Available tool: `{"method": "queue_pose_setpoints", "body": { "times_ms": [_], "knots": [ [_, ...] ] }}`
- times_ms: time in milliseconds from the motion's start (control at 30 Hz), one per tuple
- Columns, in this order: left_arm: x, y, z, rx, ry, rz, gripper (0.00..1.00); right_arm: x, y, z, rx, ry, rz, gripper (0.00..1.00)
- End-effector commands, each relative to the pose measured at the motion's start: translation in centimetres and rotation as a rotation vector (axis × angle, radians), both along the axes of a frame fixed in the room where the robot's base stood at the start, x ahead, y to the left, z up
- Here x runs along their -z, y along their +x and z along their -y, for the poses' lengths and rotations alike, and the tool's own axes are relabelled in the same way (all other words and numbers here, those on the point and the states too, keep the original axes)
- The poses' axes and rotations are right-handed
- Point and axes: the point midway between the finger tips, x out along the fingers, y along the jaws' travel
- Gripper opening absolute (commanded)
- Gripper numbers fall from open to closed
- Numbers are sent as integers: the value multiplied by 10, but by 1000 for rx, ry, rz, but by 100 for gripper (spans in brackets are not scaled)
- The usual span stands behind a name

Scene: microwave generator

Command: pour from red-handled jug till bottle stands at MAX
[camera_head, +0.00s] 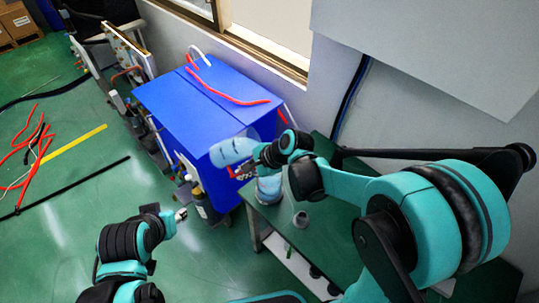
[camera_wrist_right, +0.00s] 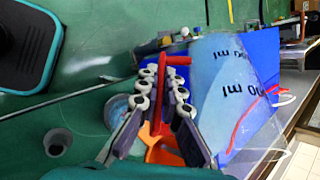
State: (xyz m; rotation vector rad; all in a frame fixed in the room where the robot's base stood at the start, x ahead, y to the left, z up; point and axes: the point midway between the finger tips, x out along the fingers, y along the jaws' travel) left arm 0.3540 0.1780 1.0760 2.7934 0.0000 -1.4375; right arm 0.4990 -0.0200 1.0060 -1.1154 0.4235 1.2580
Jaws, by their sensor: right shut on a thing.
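The jug (camera_head: 232,151) is clear with pale blue contents and looks tilted over in the head view. In the right wrist view its wall (camera_wrist_right: 232,75) carries black ml marks, and its red handle (camera_wrist_right: 174,85) lies between my fingers. My right gripper (camera_head: 262,160) is shut on this handle; the fingers also show in the right wrist view (camera_wrist_right: 163,95). A bluish bottle (camera_head: 268,190) stands on the green table below the gripper, partly hidden by it. Its MAX mark and level cannot be read. My left gripper (camera_head: 180,214) is away from both, its opening unclear.
A small grey container (camera_head: 300,219) stands on the green table (camera_head: 325,222), right of the bottle. A blue box (camera_head: 185,105) with red tubes on top stands behind. Wall and window are at the back. Cables lie on the floor at left.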

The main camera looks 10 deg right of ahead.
Motion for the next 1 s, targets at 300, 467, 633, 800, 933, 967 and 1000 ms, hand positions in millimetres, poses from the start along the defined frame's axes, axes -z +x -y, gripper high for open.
{"method": "queue_pose_setpoints", "body": {
  "times_ms": [300,467,633,800,933,967,1000],
  "knots": [
    [3,0,0,0,0,0,41,1,0,0,2,19,4,0],
    [4,0,0,0,0,0,41,1,1,-1,2,29,7,0],
    [5,0,0,0,0,0,41,1,1,-1,1,38,9,0],
    [7,0,0,0,0,0,41,2,1,-1,0,47,11,0],
    [8,0,0,0,0,0,41,2,1,-1,0,54,12,0],
    [8,0,0,0,0,0,41,2,1,-1,0,56,12,0],
    [8,0,0,0,0,0,41,2,1,-2,0,58,12,0]
  ]
}}
